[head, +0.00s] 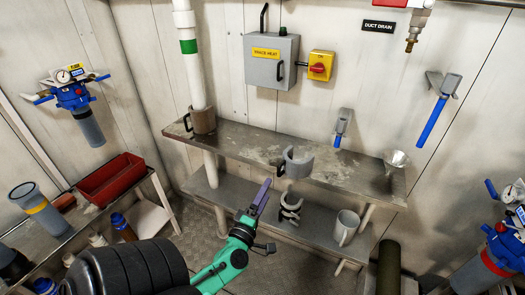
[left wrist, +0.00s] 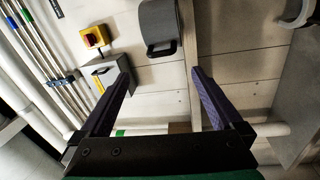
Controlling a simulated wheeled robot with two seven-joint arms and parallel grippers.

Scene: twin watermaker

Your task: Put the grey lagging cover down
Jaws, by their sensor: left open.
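The grey lagging cover (head: 297,162) is a C-shaped half shell with a dark handle. It stands near the front edge of the upper shelf (head: 250,145), right of its middle. In the left wrist view the cover (left wrist: 158,22) shows at the top, beyond the fingertips, with its handle facing me. My left gripper (head: 262,194) is open, in front of the shelves, left of and below the cover and apart from it. In the left wrist view, nothing is between its fingers (left wrist: 163,78). My right gripper is not in view.
A brown cover (head: 203,121) with a handle surrounds the white pipe (head: 190,65) at left. A metal funnel (head: 396,160) stands at the upper shelf's right end. The lower shelf (head: 235,200) holds a grey clip-like piece (head: 290,206) and a mug (head: 345,228).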

